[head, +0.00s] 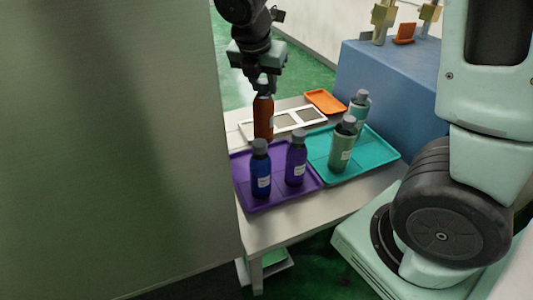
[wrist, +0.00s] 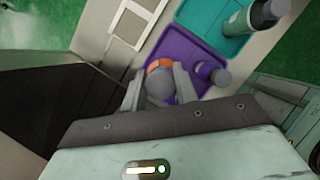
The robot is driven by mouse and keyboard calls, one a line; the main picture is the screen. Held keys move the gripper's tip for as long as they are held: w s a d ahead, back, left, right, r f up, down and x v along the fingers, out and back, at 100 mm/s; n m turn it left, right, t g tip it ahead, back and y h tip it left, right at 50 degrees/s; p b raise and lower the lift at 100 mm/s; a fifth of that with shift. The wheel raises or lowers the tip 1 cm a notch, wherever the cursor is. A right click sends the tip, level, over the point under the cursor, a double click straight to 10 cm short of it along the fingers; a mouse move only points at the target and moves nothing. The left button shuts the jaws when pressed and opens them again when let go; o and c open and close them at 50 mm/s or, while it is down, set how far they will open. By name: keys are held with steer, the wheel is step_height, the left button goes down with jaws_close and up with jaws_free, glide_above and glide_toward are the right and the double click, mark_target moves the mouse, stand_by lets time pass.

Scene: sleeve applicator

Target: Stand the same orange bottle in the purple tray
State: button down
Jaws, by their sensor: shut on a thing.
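The orange-brown bottle (head: 263,118) hangs upright from my gripper (head: 263,84), which is shut on its grey cap. In the wrist view the cap (wrist: 159,84) sits between the two fingers, with the orange shoulder (wrist: 160,64) just beyond. The purple tray (head: 278,199) lies on the white table and holds a blue bottle (head: 261,172) at its front left and a purple bottle (head: 296,162) at its right. The orange bottle is at the tray's back side in the head view; the blue bottle's cap partly overlaps that area. I cannot tell whether its base touches the tray.
A teal tray (head: 385,155) with two green-toned bottles (head: 342,145) adjoins on the right. A white frame with openings (head: 285,122) and an orange tray (head: 325,101) lie behind. A large grey panel (head: 110,150) stands close on the left.

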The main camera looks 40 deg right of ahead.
mark_target(264, 116)
step_height(264, 116, down, 9)
steer(key=shift+f, duration=0.1)
stand_by(0.3)
steer(key=c, duration=1.1)
jaws_free()
steer(key=shift+f, duration=0.1)
steer(key=v, duration=1.2)
